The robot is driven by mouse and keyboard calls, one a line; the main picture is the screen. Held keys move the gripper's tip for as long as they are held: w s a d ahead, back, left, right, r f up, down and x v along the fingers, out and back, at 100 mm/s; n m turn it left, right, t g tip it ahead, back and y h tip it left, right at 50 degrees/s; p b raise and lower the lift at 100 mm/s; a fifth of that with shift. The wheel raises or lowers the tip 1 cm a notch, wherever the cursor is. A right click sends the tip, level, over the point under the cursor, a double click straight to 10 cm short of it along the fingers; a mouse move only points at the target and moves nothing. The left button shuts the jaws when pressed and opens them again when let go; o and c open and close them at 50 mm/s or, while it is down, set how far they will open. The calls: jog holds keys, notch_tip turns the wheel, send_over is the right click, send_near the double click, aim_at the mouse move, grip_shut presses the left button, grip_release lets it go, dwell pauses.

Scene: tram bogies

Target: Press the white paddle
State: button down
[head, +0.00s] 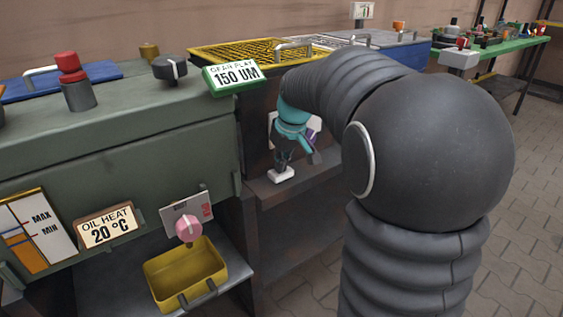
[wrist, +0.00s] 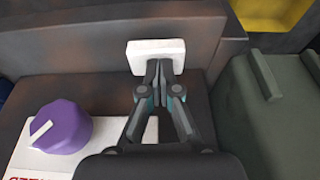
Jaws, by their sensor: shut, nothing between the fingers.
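The white paddle (head: 281,175) is a small flat white block on the dark ledge in the middle of the head view. In the wrist view the paddle (wrist: 157,48) is at the top centre, seen as a pale rectangle. My gripper (head: 283,160) points down at it, with closed fingertips right at the paddle. In the wrist view my gripper (wrist: 158,72) has its two fingertips together, overlapping the paddle's near edge. Nothing is between the fingers. I cannot tell whether they touch the paddle. The fingertips hide part of its near edge.
A purple knob (wrist: 62,126) on a white plate is close to my gripper, at its left in the wrist view. A green-grey cabinet (head: 120,130) stands at left, with a pink knob (head: 188,228) and a yellow bin (head: 160,272) below. Paved floor is free at right.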

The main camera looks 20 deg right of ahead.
jog(key=shift+f, duration=0.15)
notch_tip(320, 180, up, 5)
jog(key=p, duration=0.3)
jog(key=shift+s+r, duration=0.1)
jog(key=shift+r, duration=0.1)
jog(key=v, duration=0.8)
jog(key=shift+r+p, duration=0.35)
jog(key=shift+r, duration=0.05)
jog(key=shift+s, duration=0.15)
